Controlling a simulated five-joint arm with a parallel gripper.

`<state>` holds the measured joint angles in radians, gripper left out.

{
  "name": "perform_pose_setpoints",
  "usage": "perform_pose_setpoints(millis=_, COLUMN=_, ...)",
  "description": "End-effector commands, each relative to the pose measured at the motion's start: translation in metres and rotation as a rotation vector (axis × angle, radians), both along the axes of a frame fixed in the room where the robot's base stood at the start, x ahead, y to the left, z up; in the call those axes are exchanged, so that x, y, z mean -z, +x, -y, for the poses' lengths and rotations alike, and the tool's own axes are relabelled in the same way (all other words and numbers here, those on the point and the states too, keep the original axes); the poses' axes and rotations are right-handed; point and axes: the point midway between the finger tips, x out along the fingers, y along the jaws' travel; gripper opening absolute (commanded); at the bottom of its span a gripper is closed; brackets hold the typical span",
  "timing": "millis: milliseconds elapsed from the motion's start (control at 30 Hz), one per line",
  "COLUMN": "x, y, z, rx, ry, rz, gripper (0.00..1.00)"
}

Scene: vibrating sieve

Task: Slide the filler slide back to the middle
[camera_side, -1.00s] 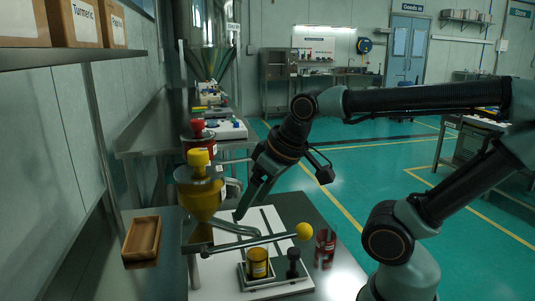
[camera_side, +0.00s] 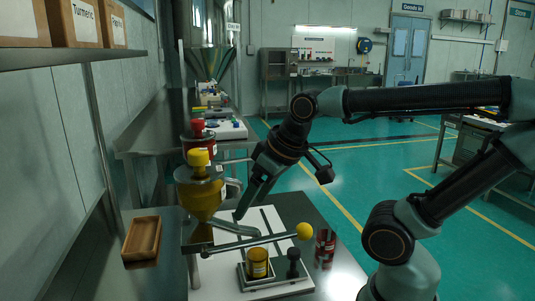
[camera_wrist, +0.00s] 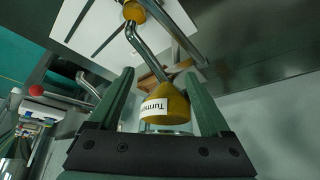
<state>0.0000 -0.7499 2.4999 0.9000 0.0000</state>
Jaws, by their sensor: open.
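A low metal slide tray (camera_side: 249,284) carries a yellow tin (camera_side: 258,262) and an upright black knob (camera_side: 293,262). It sits at the near end of a white base board (camera_side: 284,217) in the side view. A yellow hopper (camera_side: 201,201) with a bent grey spout stands left of the board, and its label, partly readable as "Turm", shows in the wrist view (camera_wrist: 155,107). My gripper (camera_side: 240,214) is beside the hopper and spout, behind the tray and apart from it. In the wrist view my gripper (camera_wrist: 158,82) has its fingers spread, with the hopper seen between them.
A metal bar with a yellow ball end (camera_side: 304,231) crosses above the board, between my gripper and the tray. A red tin (camera_side: 325,247) stands right of the board. A wooden box (camera_side: 142,239) lies at the left. A red hopper (camera_side: 198,141) stands farther back.

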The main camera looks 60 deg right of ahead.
Motion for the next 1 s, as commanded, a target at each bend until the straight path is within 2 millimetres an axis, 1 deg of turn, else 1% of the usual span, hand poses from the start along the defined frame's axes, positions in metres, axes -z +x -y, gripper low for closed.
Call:
perform_pose_setpoints(millis=400, x=0.000, y=0.000, z=0.000, rx=0.000, ry=0.000, rz=0.000, gripper=0.82)
perform_pose_setpoints(millis=433, x=0.000, y=0.000, z=0.000, rx=0.000, ry=0.000, rz=0.000, gripper=0.74)
perform_pose_setpoints(millis=567, x=0.004, y=0.001, z=0.007, rx=0.006, ry=-0.011, rz=-0.026, gripper=0.74)
perform_pose_setpoints(millis=667, x=0.014, y=0.000, z=0.027, rx=0.017, ry=-0.032, rz=-0.101, gripper=0.74)
perform_pose_setpoints(millis=767, x=0.029, y=-0.003, z=0.055, rx=0.026, ry=-0.048, rz=-0.208, gripper=0.74)
perform_pose_setpoints(millis=800, x=0.035, y=-0.006, z=0.067, rx=0.026, ry=-0.051, rz=-0.252, gripper=0.74)
perform_pose_setpoints(millis=900, x=0.050, y=-0.013, z=0.092, rx=0.023, ry=-0.042, rz=-0.352, gripper=0.74)
perform_pose_setpoints(millis=1000, x=0.061, y=-0.022, z=0.112, rx=0.015, ry=-0.024, rz=-0.428, gripper=0.74)
